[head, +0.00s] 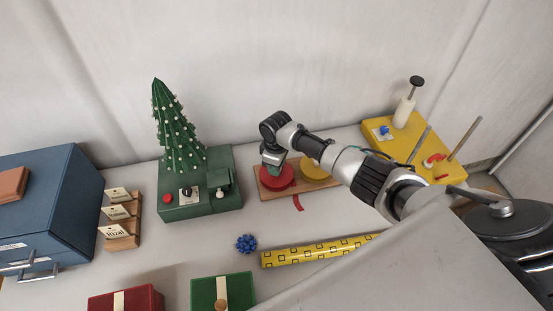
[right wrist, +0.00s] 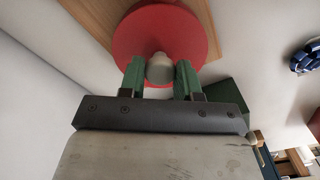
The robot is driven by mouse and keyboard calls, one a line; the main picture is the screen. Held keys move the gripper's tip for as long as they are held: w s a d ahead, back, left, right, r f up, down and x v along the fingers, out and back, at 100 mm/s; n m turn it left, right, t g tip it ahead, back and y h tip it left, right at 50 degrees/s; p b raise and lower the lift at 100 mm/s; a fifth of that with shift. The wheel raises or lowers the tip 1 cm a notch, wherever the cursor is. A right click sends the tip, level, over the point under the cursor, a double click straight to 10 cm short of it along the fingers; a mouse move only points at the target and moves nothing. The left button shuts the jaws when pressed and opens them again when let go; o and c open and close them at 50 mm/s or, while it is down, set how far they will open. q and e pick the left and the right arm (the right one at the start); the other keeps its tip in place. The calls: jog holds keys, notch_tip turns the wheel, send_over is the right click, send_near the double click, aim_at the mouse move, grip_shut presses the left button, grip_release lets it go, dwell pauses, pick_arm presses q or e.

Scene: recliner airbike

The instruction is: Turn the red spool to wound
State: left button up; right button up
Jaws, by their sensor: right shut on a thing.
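The red spool (head: 277,179) sits on a wooden board (head: 262,194), beside a yellow spool (head: 315,172). A short red ribbon (head: 298,203) hangs from the front of the board. My right gripper (head: 274,166) is over the red spool, reaching in from the right. In the right wrist view, its green fingers (right wrist: 160,72) are on both sides of a pale knob (right wrist: 160,68) at the centre of the red spool (right wrist: 165,32), and it is shut on that knob. My left gripper is not in view.
A green base (head: 215,205) with a small tree (head: 175,130) stands left of the board. A yellow stand (head: 400,140) with rods is at the right. A blue bow (head: 245,244), patterned yellow paper (head: 310,251), red box (head: 125,300) and green box (head: 222,293) lie in front.

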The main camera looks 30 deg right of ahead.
jog(key=m+p, duration=0.2)
jog(key=m, duration=0.1)
jog(key=shift+r+m, duration=0.15)
jog(key=shift+m, duration=0.25)
jog(key=m+p, duration=0.2)
jog(key=m, duration=0.1)
jog(key=shift+m, duration=0.3)
jog(key=m+p, duration=0.1)
jog(key=m, duration=0.2)
jog(key=shift+m, duration=0.3)
jog(key=m+p, duration=0.1)
jog(key=m, duration=0.2)
jog(key=shift+m+p, duration=0.3)
jog(key=m, duration=0.3)
jog(key=shift+m+p, duration=0.3)
jog(key=shift+p, duration=0.05)
jog(key=m, duration=0.3)
jog(key=shift+m, duration=0.4)
jog(key=m, duration=0.4)
jog(key=shift+w+p, duration=0.1)
jog(key=shift+p, duration=0.3)
jog(key=shift+m, duration=1.8)
jog(key=shift+d, duration=0.1)
